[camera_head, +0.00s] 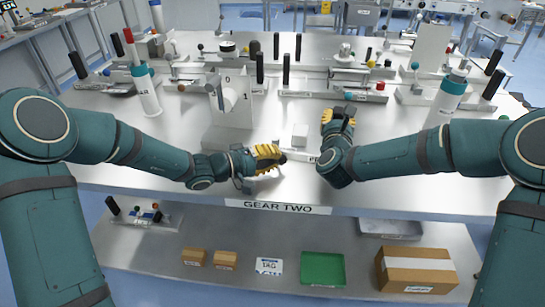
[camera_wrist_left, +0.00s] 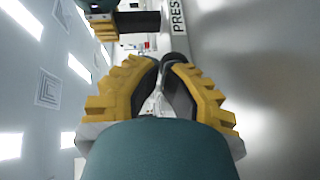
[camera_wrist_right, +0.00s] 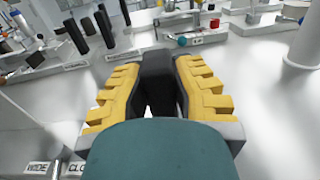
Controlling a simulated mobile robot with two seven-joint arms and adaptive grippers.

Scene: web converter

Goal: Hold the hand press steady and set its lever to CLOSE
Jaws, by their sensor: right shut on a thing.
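The hand press shows in the head view as a pale base with a small white block (camera_head: 300,135) and a front label reading PRESS (camera_head: 312,157), partly hidden by my right gripper. The label also shows in the left wrist view (camera_wrist_left: 178,16). My right gripper (camera_head: 339,115) is shut on the lever's black handle (camera_wrist_right: 157,68), beside the press's right side. Plates reading WIDE (camera_wrist_right: 38,168) and, cut off, CLO (camera_wrist_right: 75,168) show in the right wrist view. My left gripper (camera_head: 281,157) is at the press's front left; its fingertips meet with nothing visible between them.
A white stand marked 0 and 1 (camera_head: 232,100) is left of the press. White bottles stand at the left (camera_head: 146,92) and right (camera_head: 445,97). Several lever fixtures line the back. A lower shelf holds boxes, a green tray (camera_head: 322,269) and a TAG card (camera_head: 269,266).

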